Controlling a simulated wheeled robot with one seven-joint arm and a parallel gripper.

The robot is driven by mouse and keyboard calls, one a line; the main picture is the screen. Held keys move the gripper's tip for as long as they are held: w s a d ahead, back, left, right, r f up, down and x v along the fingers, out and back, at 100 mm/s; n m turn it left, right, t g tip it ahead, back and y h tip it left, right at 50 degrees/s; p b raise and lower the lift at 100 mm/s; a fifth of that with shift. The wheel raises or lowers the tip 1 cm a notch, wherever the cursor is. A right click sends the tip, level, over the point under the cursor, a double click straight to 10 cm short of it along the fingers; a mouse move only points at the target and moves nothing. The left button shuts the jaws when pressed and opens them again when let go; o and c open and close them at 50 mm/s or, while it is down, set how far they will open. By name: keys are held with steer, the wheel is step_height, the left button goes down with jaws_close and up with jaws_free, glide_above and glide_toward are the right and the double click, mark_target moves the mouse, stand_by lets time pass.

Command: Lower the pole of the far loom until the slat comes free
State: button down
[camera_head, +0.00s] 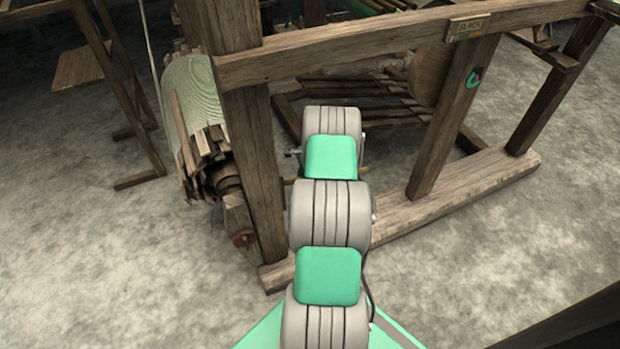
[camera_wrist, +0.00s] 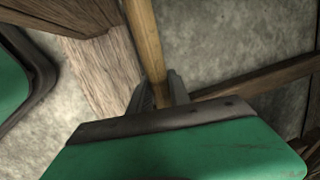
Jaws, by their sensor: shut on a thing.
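In the wrist view my gripper (camera_wrist: 160,90) is shut on a light wooden pole (camera_wrist: 145,40), which runs up between its two fingers to the top edge of the picture. The pole's lower end is hidden behind my gripper's green housing. In the head view my arm hides my gripper and most of the pole. I cannot tell which slat is the task's.
A loom post (camera_head: 262,170) stands just left of my arm, and a floor beam (camera_head: 455,195) runs to the right. A teal hook-shaped piece (camera_head: 473,78) is on a right post. Another wooden frame (camera_head: 125,80) stands at the left.

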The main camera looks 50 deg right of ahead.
steer(key=c, duration=1.2)
jaws_free()
steer(key=shift+r, duration=0.1)
steer(key=p+v, duration=0.3)
steer(key=v, duration=0.4)
steer(key=shift+r, duration=0.3)
steer(key=shift+s, duration=0.15)
